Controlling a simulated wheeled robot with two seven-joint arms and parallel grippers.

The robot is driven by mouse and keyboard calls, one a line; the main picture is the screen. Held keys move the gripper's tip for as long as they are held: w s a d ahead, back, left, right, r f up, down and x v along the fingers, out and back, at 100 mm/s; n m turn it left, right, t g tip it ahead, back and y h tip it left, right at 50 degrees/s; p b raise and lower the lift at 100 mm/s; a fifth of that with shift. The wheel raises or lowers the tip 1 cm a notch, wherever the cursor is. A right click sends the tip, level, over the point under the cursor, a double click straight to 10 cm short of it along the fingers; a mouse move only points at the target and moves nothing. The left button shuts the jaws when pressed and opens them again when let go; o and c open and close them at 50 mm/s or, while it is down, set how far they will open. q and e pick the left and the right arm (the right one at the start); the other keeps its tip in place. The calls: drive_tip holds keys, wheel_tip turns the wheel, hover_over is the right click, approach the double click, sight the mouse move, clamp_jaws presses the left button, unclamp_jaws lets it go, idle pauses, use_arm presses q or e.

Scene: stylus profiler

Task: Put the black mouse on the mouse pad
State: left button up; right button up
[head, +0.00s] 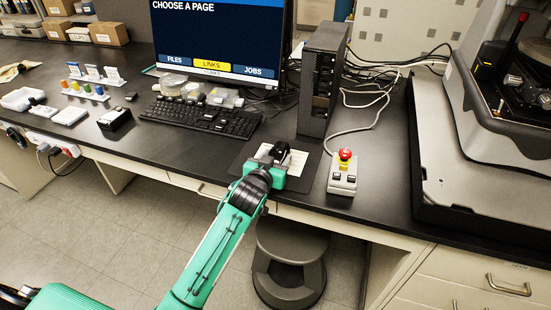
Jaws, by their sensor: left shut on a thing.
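The dark mouse pad (310,176) lies on the black bench in front of the computer tower, near the front edge. My left gripper (277,158) is over the pad, coming in from the front. It is shut on a small dark thing, which appears to be the black mouse (282,149). The gripper hides most of the mouse. I cannot tell whether the mouse touches the pad. My right gripper is not in view.
The keyboard (202,117) and monitor (222,40) stand to the left, the computer tower (322,80) behind. A control box with a red button (344,170) stands right of the pad, its cable running back. A large instrument (490,130) fills the right. A stool (290,260) is below the bench.

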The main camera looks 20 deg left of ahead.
use_arm(q)
drive_tip(key=o, duration=1)
drive_tip(key=shift+f, duration=0.1)
drive_tip(key=shift+s, duration=0.3)
drive_tip(key=s+r+b, duration=0.1)
drive_tip(key=s+r, duration=0.1)
drive_tip(key=s, duration=0.9)
drive_tip(key=shift+a+r, duration=0.3)
drive_tip(key=shift+a, duration=0.05)
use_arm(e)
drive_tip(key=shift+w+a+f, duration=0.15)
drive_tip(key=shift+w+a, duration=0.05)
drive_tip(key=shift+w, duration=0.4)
use_arm(q)
drive_tip(key=shift+s, duration=0.1)
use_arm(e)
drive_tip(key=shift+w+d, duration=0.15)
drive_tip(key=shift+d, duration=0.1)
